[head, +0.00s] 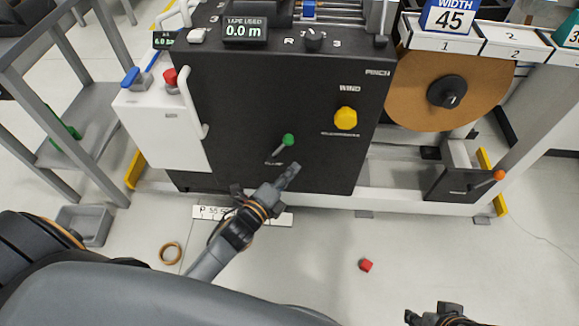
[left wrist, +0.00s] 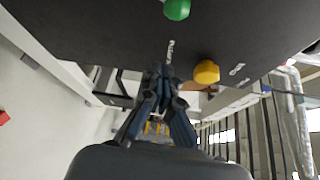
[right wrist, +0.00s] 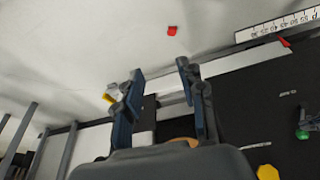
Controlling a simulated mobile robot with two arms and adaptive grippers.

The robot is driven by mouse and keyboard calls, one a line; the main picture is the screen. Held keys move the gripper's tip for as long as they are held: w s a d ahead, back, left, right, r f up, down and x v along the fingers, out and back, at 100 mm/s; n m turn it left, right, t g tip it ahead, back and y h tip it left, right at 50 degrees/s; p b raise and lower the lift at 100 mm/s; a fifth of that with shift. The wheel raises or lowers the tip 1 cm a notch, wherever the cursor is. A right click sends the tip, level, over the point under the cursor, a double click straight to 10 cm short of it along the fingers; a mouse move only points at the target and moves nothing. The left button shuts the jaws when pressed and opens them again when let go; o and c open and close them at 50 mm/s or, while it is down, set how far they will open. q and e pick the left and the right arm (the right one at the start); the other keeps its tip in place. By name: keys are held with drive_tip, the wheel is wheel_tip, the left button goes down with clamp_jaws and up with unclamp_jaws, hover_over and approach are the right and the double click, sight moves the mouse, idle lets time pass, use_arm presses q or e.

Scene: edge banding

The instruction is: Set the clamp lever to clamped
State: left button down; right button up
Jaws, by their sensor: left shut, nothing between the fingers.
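The clamp lever has a green knob (head: 288,140) on a short stem low on the front of the black machine panel (head: 240,110). The stem leans up and to the right from its pivot, above a small label. The green knob also shows at the top of the left wrist view (left wrist: 177,9) and at the right edge of the right wrist view (right wrist: 302,134). My left gripper (head: 291,172) is shut and empty, just below the lever and apart from the knob. My right gripper (right wrist: 158,80) is open and empty, away from the lever.
A yellow knob (head: 346,118) is right of the lever. A red button (head: 170,76) and blue lever (head: 130,76) are on the white box at left. An orange-tipped lever (head: 498,176) is at far right. A red block (head: 366,265) and brown ring (head: 171,253) lie on the floor.

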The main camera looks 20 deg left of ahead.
sight(280, 148)
use_arm(q)
drive_tip(key=w+a+b, duration=0.1)
drive_tip(key=w+a, duration=0.1)
drive_tip(key=w, duration=0.5)
drive_tip(key=shift+w+b, duration=0.15)
drive_tip(key=shift+b, duration=0.15)
use_arm(e)
drive_tip(key=shift+w+a+f+t, duration=0.15)
drive_tip(key=shift+w+f+t, duration=0.15)
drive_tip(key=shift+w, duration=0.2)
drive_tip(key=shift+w+a+f+t, duration=0.1)
drive_tip(key=shift+w+f+t, duration=0.15)
drive_tip(key=shift+w, duration=0.25)
use_arm(q)
drive_tip(key=shift+a, duration=0.1)
